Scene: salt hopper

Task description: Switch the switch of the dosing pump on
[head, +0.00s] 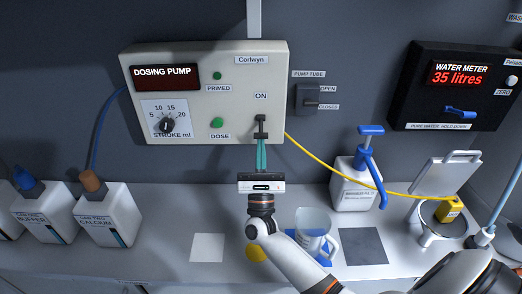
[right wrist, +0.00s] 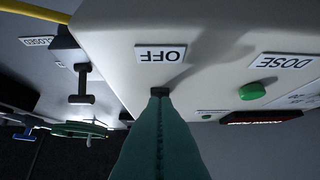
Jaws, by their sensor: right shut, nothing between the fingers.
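The dosing pump (head: 232,100) is a pale box on the wall with a dark, unlit display (head: 165,78). Its small black switch (head: 260,127) sits at the lower right under an ON label (head: 261,97). My right gripper (head: 261,142) is shut and empty, its teal fingertips just below the switch, touching or very close. In the right wrist view, upside down, the fingertips (right wrist: 160,100) meet the dark switch part (right wrist: 159,91) beside an OFF label (right wrist: 159,54). The fingers hide part of the switch, so its position is unclear. My left gripper is out of view.
A green dose button (head: 217,123) and a stroke knob (head: 166,125) are on the same panel. The pump tube clamp (head: 308,98) is to the right, with a yellow tube (head: 330,168) nearby. A jug (head: 314,226) and a blue-topped pump bottle (head: 354,188) stand below.

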